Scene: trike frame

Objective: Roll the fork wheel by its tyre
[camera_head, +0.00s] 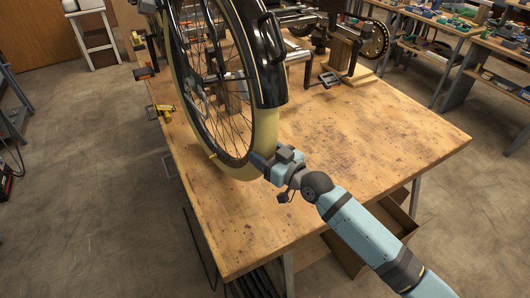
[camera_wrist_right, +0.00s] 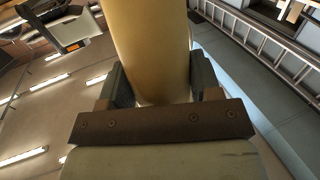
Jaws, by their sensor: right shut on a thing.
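The fork wheel (camera_head: 213,75) stands upright over the near left part of the workbench, with a cream tyre (camera_head: 240,170), a dark rim and thin spokes. A black fender (camera_head: 262,50) covers the tyre's upper right side. My right gripper (camera_head: 259,163) is at the lower right of the wheel and shut on the tyre. In the right wrist view the tyre (camera_wrist_right: 150,50) runs between the two fingers of the right gripper (camera_wrist_right: 160,88). The tyre's contact with the fingertips is partly hidden. My left gripper is not in view.
The wooden workbench (camera_head: 370,140) is bare at its right and front. A pedal and chainring assembly (camera_head: 373,40) stands on a wooden block at the back. A yellow tool (camera_head: 165,111) lies at the left edge. Other cluttered benches (camera_head: 440,30) stand at the back right.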

